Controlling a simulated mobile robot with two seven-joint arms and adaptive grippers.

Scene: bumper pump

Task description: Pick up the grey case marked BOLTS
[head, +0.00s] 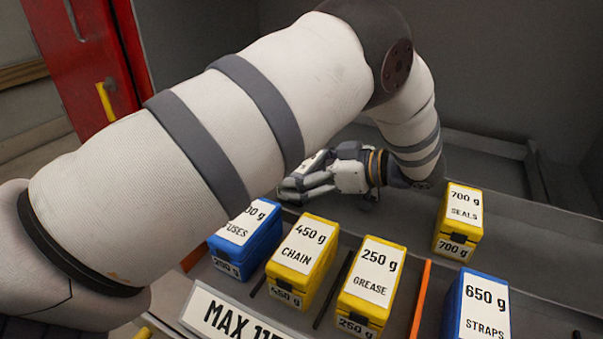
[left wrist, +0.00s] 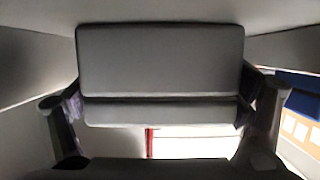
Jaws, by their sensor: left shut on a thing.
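My left gripper (head: 291,188) reaches in from the left behind the row of cases, its fingers pointing left. In the left wrist view a plain grey case (left wrist: 160,62) fills the middle, with one finger at each side; the gripper is shut on it. In the head view the case is mostly hidden by the gripper and arm, and I cannot read BOLTS on any face. I cannot tell whether it is clear of the surface. My right gripper is not in view.
Blue FUSES (head: 245,240), yellow CHAIN (head: 302,258), yellow GREASE (head: 371,285) and blue STRAPS (head: 480,305) cases stand in front. Yellow SEALS (head: 459,220) stands farther back at right. An orange strip (head: 421,298) lies between GREASE and STRAPS. A MAX sign (head: 235,315) is at the front.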

